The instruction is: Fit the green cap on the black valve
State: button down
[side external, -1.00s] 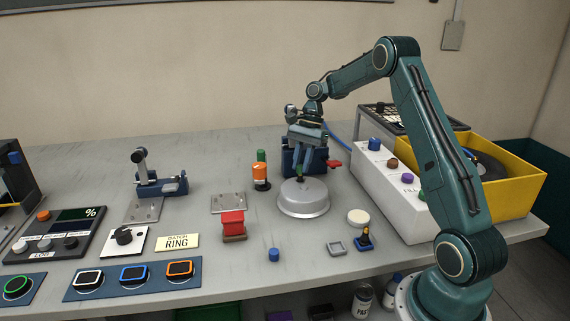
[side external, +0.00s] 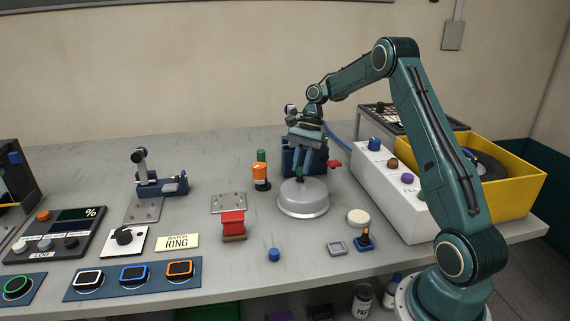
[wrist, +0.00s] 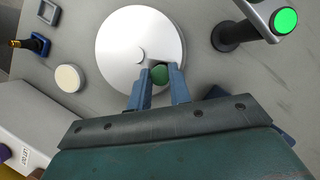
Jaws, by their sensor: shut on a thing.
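My gripper (side external: 300,172) is over the silver round hub (side external: 303,200), pointing down. In the wrist view its blue fingers (wrist: 160,92) are on either side of the green cap (wrist: 159,74) and are shut on it. The green cap shows only as a small bit between the fingertips in the side view (side external: 299,174). I cannot clearly make out the black valve; the cap and fingers cover that spot. I cannot tell whether cap and valve touch.
A blue clamp (side external: 294,163) with a red handle (side external: 334,164) stands close behind the gripper. An orange and green post (side external: 260,173) is left of the hub. A white button box (side external: 375,190) and yellow crate (side external: 520,190) are at the right. The bench front holds small parts.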

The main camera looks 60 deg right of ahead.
jog(key=c, duration=0.6)
grip_release()
jog(key=shift+c, duration=0.2)
jog(key=shift+r, duration=0.1)
jog(key=shift+r, duration=2.9)
